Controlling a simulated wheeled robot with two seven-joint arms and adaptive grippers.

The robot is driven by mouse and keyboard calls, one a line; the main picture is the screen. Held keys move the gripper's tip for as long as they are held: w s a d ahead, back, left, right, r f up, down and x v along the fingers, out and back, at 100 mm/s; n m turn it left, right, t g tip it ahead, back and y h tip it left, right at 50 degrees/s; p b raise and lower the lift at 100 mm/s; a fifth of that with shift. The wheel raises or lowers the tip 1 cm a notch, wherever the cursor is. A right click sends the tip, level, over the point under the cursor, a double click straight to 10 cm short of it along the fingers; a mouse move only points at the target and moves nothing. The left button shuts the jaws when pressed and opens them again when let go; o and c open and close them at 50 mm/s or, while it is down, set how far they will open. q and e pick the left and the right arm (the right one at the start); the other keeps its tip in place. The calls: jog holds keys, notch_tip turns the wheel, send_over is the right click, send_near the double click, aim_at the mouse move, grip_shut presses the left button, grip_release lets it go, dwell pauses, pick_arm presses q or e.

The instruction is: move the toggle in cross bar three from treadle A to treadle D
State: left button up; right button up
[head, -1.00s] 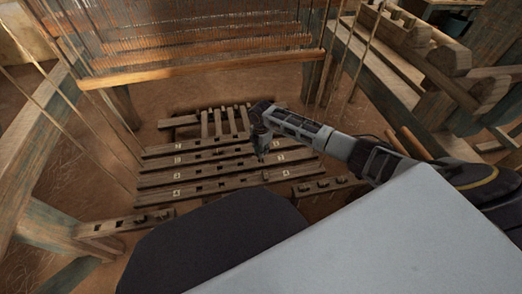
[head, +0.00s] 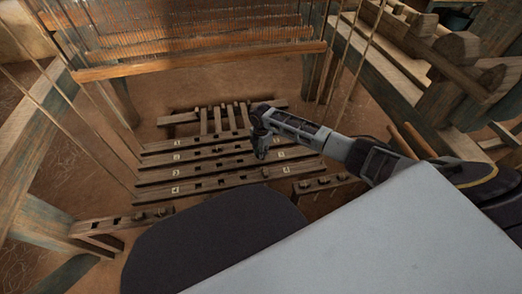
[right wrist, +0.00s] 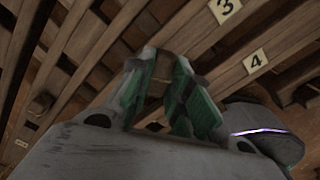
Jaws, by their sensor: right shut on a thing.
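Several dark wooden cross bars with square holes lie side by side on the floor, with pale number tags at their ends. Cross bar three carries a tag (right wrist: 225,9) reading 3 in the right wrist view. My right gripper (head: 261,156) is above the bars, right of their middle. In the right wrist view its green-padded fingers (right wrist: 158,88) are close together on a small brown piece, which I take to be the toggle (right wrist: 156,87); it is mostly hidden. I cannot tell whether it is clear of the bar. The treadle letters are not readable. My left gripper is not in view.
Cross bar four's tag (right wrist: 256,61) is near tag 3. Narrow wooden slats (head: 217,121) lie behind the bars. Short bars with pegs stand at front left (head: 127,222) and right (head: 325,184). Loom posts and cords flank the pit; a warp beam (head: 200,64) crosses behind.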

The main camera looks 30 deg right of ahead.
jog(key=shift+f+b, duration=0.3)
jog(key=shift+f, duration=0.6)
jog(key=o, duration=1)
jog(key=shift+c, duration=0.2)
notch_tip(320, 180, up, 12)
dwell(0.4)
dwell(0.4)
